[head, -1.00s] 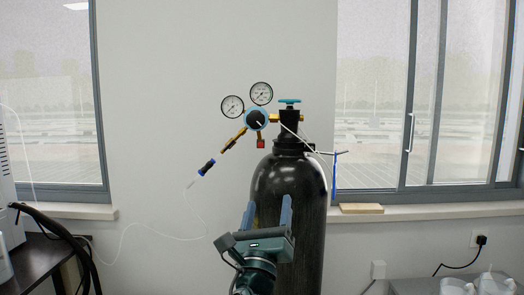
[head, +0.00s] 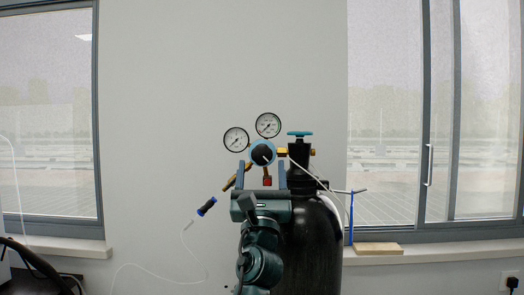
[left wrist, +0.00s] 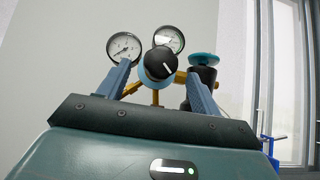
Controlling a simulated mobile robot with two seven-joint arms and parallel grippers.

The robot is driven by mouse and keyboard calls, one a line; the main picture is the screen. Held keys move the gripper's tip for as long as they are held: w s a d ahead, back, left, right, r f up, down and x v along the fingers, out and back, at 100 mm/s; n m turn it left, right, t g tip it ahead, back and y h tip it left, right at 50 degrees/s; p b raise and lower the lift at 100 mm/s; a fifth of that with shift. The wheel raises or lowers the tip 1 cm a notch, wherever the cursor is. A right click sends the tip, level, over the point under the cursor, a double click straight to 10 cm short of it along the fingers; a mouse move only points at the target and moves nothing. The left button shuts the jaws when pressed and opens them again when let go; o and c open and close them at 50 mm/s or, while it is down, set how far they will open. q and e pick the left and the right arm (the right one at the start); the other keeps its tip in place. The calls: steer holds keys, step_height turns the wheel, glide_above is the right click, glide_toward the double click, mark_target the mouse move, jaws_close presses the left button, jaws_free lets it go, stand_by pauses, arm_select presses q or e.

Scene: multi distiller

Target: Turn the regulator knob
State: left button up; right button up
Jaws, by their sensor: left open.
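The regulator knob (head: 262,154) is a dark round knob with a white line, in a blue ring, beside the top of the black gas cylinder (head: 315,240). Two round white gauges (head: 236,139) sit just above it. In the left wrist view the knob (left wrist: 158,66) appears between and beyond the fingers. My left gripper (head: 262,174) is open and empty, its two blue fingers pointing up just below the knob; I cannot tell whether they touch anything. The fingers partly hide the brass fittings. My right gripper is not in view.
A teal valve handwheel (head: 300,134) tops the cylinder to the right of the knob. A blue-ended hose (head: 206,206) hangs at the lower left. A blue T-shaped rod (head: 351,215) and a wooden block (head: 378,248) are by the right window sill. The wall behind is bare.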

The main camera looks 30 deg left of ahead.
mark_target(262, 160)
arm_select(q)
steer(key=shift+x, duration=2.3)
